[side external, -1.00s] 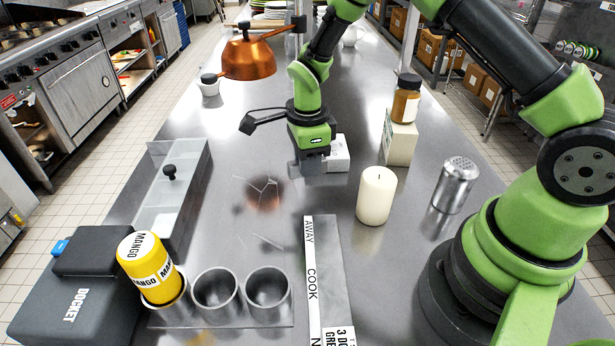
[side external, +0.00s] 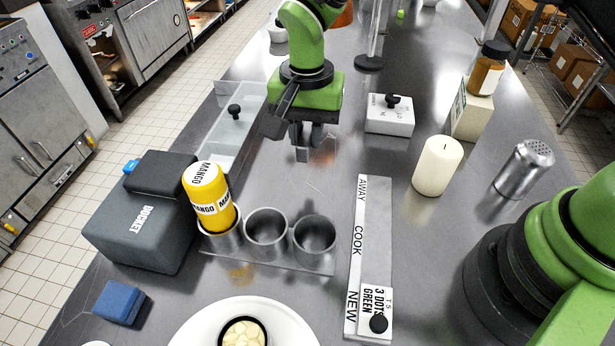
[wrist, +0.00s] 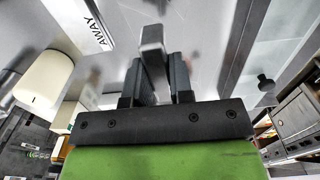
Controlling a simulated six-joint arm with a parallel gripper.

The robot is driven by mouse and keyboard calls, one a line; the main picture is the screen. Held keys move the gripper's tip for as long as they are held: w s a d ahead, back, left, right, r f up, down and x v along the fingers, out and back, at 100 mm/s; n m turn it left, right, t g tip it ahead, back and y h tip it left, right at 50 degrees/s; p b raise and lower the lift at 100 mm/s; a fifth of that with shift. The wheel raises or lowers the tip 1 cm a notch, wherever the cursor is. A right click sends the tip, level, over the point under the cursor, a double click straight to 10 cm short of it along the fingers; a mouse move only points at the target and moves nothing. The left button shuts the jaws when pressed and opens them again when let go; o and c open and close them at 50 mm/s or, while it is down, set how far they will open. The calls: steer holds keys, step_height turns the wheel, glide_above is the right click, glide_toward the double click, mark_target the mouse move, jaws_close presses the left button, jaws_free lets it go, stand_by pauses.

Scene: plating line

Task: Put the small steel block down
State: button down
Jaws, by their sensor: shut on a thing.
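My gripper (side external: 304,135) points down over the steel bench, left of the white box with a black knob. It is shut on the small steel block (side external: 302,154), which shows as a short grey bar below the fingers. In the wrist view my gripper (wrist: 158,75) has the steel block (wrist: 152,38) between its dark fingertips, jutting past them. The fingers hide part of the block. I cannot tell whether its lower end touches the bench (side external: 290,195).
The lidded clear tray (side external: 232,135) is left of my gripper, the white box (side external: 388,122) right. Nearer stand steel cups (side external: 266,232), a mango bottle (side external: 208,195), the label strip (side external: 372,230) and a candle (side external: 436,165). The bench between gripper and cups is clear.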

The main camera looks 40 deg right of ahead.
mark_target(307, 184)
step_height(307, 184, down, 9)
steer(key=shift+r, duration=0.1)
stand_by(0.3)
steer(key=shift+f, duration=0.2)
steer(key=c, duration=1)
jaws_free()
steer(key=shift+r, duration=0.15)
